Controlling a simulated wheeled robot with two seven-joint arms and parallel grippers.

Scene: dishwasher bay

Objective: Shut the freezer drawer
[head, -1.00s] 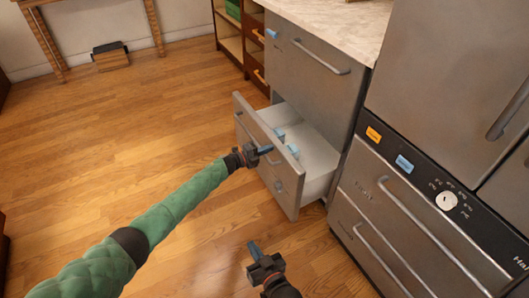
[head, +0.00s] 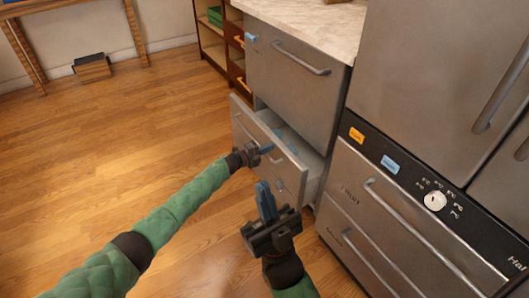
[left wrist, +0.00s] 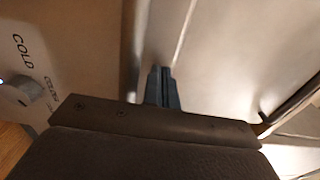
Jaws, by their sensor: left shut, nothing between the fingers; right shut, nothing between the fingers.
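The grey metal drawer (head: 290,160) in the cabinet under the counter stands part way out, tilted across the view. Its pale inside shows as a narrow strip with something blue in it. My left gripper (head: 266,149) is shut and empty, at the upper part of the drawer front; it looks to be against it, though contact is hard to confirm. In the left wrist view its shut fingers (left wrist: 161,88) point at a grey metal surface, with a dial marked COLD (left wrist: 20,90) at the left. My right gripper (head: 266,202) is shut and empty, in front of and below the drawer.
A closed upper front with a bar handle (head: 300,57) is above the drawer, under a pale countertop (head: 310,22). A steel appliance with drawers, labels and a white dial (head: 435,201) stands close on the right.

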